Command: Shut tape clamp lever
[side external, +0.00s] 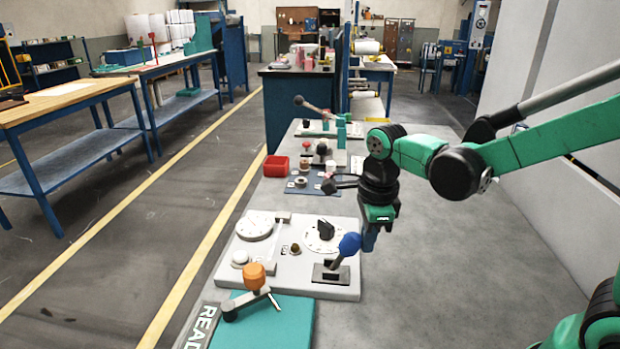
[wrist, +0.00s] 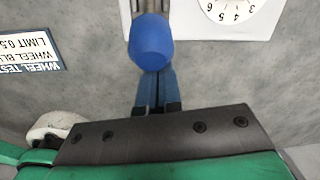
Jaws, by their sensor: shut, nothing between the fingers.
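A lever with a blue knob (side external: 349,244) stands tilted on a black base plate (side external: 330,273) at the right edge of a white panel; no label shows it as the tape clamp lever. Its blue knob is also in the wrist view (wrist: 151,42), just beyond my fingertips. My gripper (side external: 369,240) is shut and empty, pointing down just right of the knob. In the wrist view my blue fingers (wrist: 156,90) lie together, partly behind the knob. I cannot tell whether they touch it.
The white panel (side external: 262,262) also carries dials and a black knob (side external: 325,229). An orange-knobbed lever (side external: 254,276) is in front, by a teal board (side external: 280,325). A red bin (side external: 276,166) and other lever stations stand behind.

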